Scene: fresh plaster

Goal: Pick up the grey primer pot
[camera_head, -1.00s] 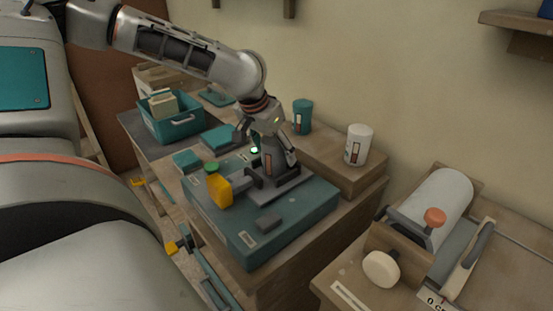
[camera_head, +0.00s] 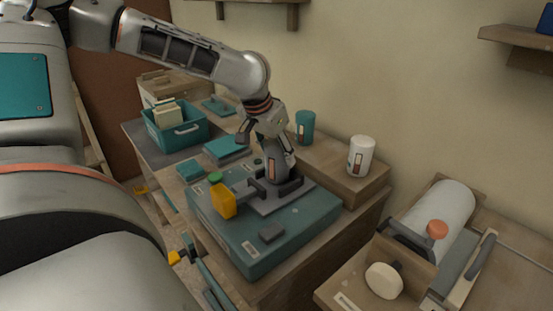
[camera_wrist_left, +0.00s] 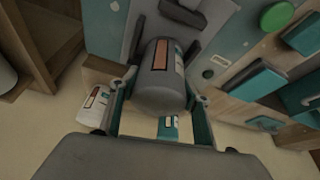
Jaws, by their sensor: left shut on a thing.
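The grey primer pot (camera_head: 271,167) is upright over a grey plate (camera_head: 262,207) on the teal case (camera_head: 300,232). It has a light label with a rust-coloured patch, clear in the left wrist view (camera_wrist_left: 160,93). My left gripper (camera_head: 268,143) comes down from above and is shut on the pot, with one finger on each side in the left wrist view (camera_wrist_left: 160,108). I cannot tell whether the pot still touches the plate. Dark bracket arms (camera_head: 290,187) are close around its lower part. My right gripper is not in view.
A yellow block with a green knob (camera_head: 222,200) is left of the plate. A teal pot (camera_head: 305,126) and a white pot (camera_head: 360,155) stand on a wooden step behind. A teal crate (camera_head: 178,132) is at the back left. A roller bench (camera_head: 440,225) is at the right.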

